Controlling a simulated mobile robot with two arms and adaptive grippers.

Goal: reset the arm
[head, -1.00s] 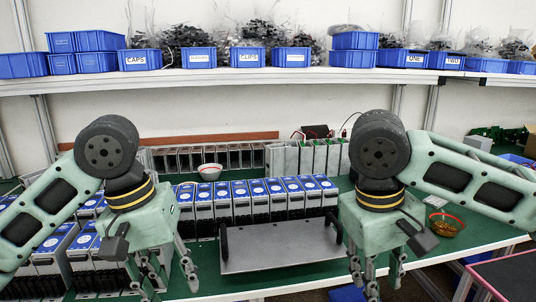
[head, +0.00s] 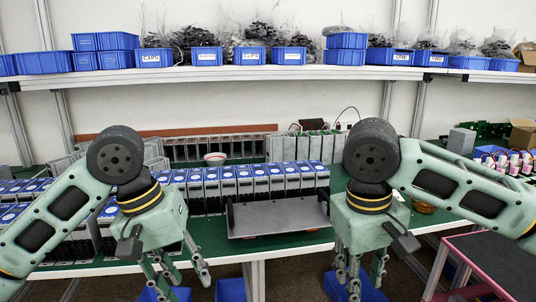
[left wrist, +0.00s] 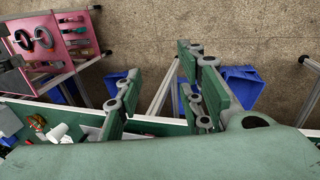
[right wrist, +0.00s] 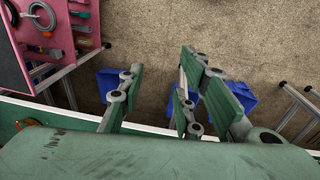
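My left gripper (head: 182,280) hangs down at the front edge of the green table. It also shows in the left wrist view (left wrist: 160,95), with its padded fingers apart and nothing between them. My right gripper (head: 360,278) hangs down in front of the table, to the right of the grey metal tray (head: 278,217). In the right wrist view (right wrist: 160,95) its fingers are also apart and empty. Both arms (head: 65,205) (head: 455,190) are bent, with elbows out to the sides. Neither gripper touches any object.
Rows of blue-topped soft starter units (head: 245,188) stand on the green table (head: 210,238). Blue bins (head: 154,56) line the shelf above. Blue bins (head: 230,290) sit under the table. A pink-edged cart (head: 490,262) stands at right. A small bowl (head: 215,159) is at the back.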

